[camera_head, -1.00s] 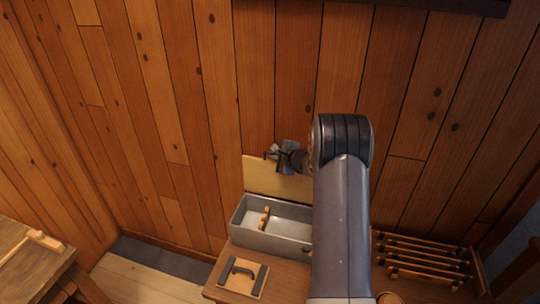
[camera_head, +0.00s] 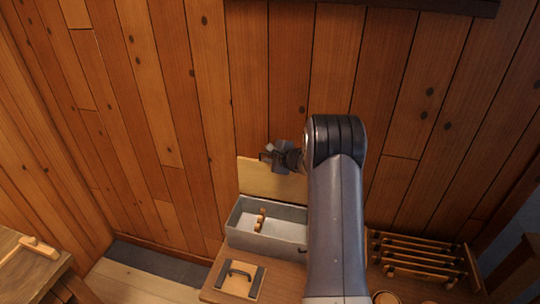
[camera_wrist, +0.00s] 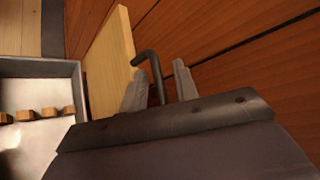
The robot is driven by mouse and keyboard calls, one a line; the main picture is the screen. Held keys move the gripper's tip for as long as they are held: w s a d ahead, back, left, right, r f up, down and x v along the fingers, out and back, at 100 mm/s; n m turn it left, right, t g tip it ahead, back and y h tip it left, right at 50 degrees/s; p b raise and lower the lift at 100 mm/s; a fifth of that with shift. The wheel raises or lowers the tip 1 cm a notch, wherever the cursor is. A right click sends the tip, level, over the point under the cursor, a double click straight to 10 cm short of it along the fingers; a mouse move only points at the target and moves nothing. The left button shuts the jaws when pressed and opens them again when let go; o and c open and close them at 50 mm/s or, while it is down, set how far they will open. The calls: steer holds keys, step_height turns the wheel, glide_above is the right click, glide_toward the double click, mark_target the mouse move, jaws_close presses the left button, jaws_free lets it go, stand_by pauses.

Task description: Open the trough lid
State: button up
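The grey trough (camera_head: 283,247) stands on the wooden bench against the plank wall. Its pale wooden lid (camera_head: 262,181) stands upright at the trough's back edge, so the trough is open. My gripper (camera_head: 270,156) is at the lid's upper part. In the wrist view the lid (camera_wrist: 112,58) is seen edge-on, and its dark bent handle (camera_wrist: 152,65) passes between the two fingers (camera_wrist: 158,88). The fingers are apart, with gaps beside the handle. A turned wooden piece (camera_head: 260,219) lies inside the trough. My arm hides the trough's right end.
A rack with wooden rods (camera_head: 418,257) stands to the right. A separate table (camera_head: 20,265) with a mallet-like tool (camera_head: 38,246) is at the far left. The wall is close behind the lid.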

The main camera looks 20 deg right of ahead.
steer(key=shift+f, duration=0.1)
steer(key=v, duration=1.1)
steer(key=shift+b, duration=0.4)
steer(key=shift+w+a, duration=0.1)
steer(key=shift+w, duration=0.05)
steer(key=x, duration=1)
steer(key=shift+w+f+p, duration=0.2)
steer(key=shift+w+p, duration=0.15)
steer(key=shift+p, duration=0.05)
steer(key=shift+s, duration=0.15)
